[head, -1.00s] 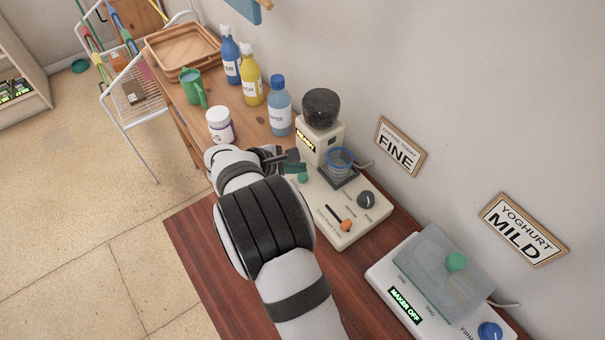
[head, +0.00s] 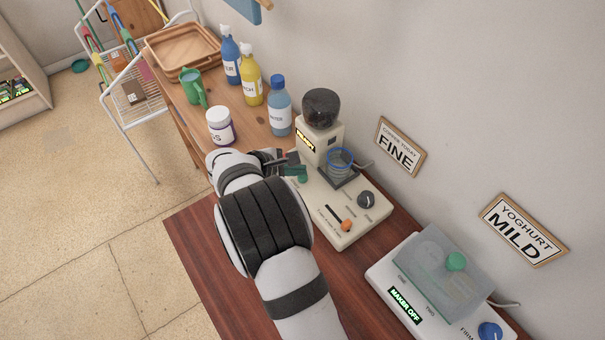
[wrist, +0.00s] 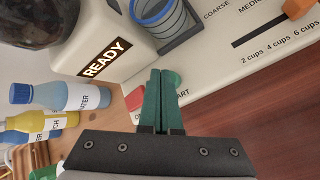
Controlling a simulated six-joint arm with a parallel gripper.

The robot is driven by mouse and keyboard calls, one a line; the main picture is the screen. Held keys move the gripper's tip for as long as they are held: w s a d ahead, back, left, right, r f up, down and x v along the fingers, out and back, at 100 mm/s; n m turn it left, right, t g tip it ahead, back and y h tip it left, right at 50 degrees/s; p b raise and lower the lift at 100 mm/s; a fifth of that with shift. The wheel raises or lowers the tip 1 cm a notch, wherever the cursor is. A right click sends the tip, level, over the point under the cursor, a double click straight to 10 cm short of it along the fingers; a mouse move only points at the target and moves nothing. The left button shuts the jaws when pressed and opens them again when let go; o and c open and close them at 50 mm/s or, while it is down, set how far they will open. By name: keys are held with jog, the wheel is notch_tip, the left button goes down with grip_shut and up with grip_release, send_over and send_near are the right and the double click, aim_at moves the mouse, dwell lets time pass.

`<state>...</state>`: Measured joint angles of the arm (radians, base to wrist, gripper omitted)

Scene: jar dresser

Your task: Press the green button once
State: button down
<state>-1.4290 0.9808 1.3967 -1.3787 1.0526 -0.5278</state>
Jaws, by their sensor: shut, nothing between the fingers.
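The green button (head: 303,178) is on the cream coffee grinder (head: 347,230), at the near left of its base. In the wrist view the button (wrist: 176,80) shows partly behind my fingertips, beside lettering ending in "ART". My gripper (head: 294,170) is shut and empty, with its dark green fingers right at the button. In the wrist view the gripper (wrist: 160,73) overlaps the button's left side. I cannot tell whether the tips touch it. The grinder's display (wrist: 104,58) reads "READY".
A blue-rimmed cup (head: 340,160) stands on the grinder. An orange slider (head: 346,226) and a dark knob (head: 366,200) are on its base. A yoghurt maker (head: 440,280) with a clear cover and another green round piece (head: 456,261) stands at right. Bottles (head: 280,108) stand behind my gripper.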

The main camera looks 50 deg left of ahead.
aim_at(298, 178)
jog(key=shift+f, duration=0.4)
jog(key=shift+r, duration=0.15)
dwell(0.4)
jog(key=shift+r, duration=0.75)
jog(key=shift+r, duration=0.1)
jog(key=shift+r, duration=2.4)
